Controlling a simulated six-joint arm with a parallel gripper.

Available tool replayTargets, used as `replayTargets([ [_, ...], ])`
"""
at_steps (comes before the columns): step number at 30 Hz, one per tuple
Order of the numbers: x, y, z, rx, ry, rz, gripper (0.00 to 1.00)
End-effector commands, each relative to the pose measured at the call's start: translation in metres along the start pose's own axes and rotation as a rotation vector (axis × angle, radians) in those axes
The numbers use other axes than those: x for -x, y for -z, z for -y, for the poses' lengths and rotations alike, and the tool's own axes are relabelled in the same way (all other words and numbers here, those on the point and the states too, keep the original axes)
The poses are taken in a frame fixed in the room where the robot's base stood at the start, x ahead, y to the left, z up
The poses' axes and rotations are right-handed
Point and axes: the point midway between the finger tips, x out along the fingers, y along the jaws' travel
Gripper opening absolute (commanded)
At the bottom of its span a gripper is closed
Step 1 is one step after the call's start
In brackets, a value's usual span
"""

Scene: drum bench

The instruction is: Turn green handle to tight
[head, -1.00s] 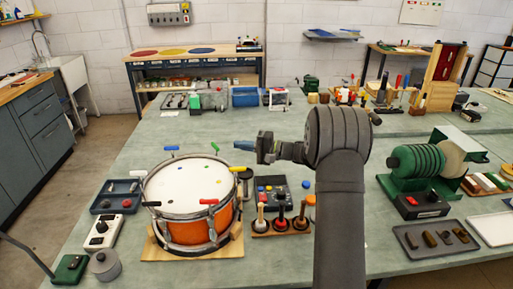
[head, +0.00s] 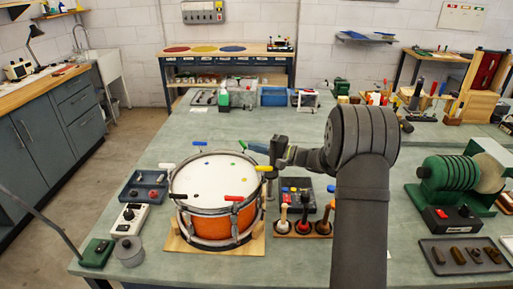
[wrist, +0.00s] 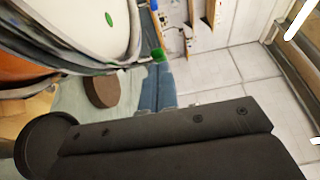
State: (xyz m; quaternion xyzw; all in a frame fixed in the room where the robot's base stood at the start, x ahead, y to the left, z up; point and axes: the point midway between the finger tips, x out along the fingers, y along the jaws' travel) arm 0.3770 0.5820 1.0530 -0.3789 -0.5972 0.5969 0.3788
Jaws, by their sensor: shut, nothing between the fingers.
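The drum (head: 215,225) has an orange shell and a white head, with coloured handles around its rim. The green handle (head: 243,145) is at the far right of the rim. It shows as a small green end in the wrist view (wrist: 157,54). My gripper (head: 251,147) has blue fingers and is beside the green handle, pointing left at it. In the wrist view the shut fingers (wrist: 156,80) end right at the green end; I cannot tell whether they touch it. Nothing is held. Most of the handle is hidden in the wrist view.
The yellow handle (head: 265,168) is just nearer than my gripper, the red handle (head: 234,198) at the front right, the blue handle (head: 200,143) at the far side. A stand with several mallets (head: 304,232) is right of the drum. Bench behind the drum is partly clear.

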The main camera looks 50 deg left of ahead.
Motion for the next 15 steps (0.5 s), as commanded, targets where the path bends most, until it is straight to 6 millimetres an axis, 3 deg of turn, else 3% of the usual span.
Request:
replayTargets([
  [15,0.0001,-0.0047,-0.0002,-0.001,-0.001,-0.083,0.0],
])
